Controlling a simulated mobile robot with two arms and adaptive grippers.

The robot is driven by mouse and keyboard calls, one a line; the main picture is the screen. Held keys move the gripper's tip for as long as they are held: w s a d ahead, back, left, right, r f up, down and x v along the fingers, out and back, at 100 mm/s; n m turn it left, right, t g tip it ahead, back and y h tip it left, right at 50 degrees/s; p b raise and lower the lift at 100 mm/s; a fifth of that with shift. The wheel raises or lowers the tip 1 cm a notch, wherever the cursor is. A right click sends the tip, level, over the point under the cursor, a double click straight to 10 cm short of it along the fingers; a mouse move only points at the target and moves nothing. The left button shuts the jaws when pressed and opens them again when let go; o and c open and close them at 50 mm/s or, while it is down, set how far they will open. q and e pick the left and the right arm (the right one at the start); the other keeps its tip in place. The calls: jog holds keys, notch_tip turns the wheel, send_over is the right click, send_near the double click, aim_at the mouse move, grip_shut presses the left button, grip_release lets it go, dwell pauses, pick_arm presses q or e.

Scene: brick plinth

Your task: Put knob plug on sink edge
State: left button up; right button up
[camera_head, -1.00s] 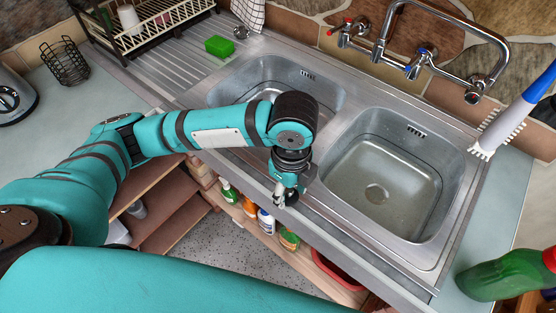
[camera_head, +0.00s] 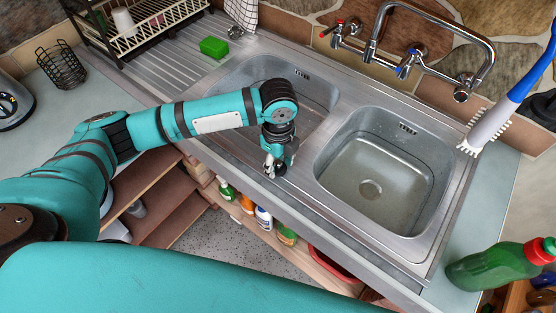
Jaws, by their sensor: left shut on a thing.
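The double-bowl steel sink has a flat front edge (camera_head: 300,197). My left gripper (camera_head: 273,167) is over this edge, in front of the divider between the bowls, pointing down. It is shut on a small dark piece, which I take to be the knob plug (camera_head: 281,170). The fingers hide most of the plug, and I cannot tell whether it touches the steel. My right gripper is out of view.
A green sponge (camera_head: 213,47) and a small metal item (camera_head: 236,32) lie behind the left bowl. The tap (camera_head: 405,65) stands behind the sink. A green bottle (camera_head: 495,268) and a blue-handled brush (camera_head: 492,122) are at the right.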

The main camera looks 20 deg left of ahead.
aim_at(278, 162)
pick_arm(q)
jog(key=shift+f, duration=0.1)
jog(key=o, duration=1.1)
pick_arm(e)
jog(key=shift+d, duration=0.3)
pick_arm(q)
notch_tip(278, 162, up, 12)
jog(key=shift+d+r+b, duration=0.1)
jog(key=shift+r+b, duration=0.05)
jog(key=shift+b, duration=0.8)
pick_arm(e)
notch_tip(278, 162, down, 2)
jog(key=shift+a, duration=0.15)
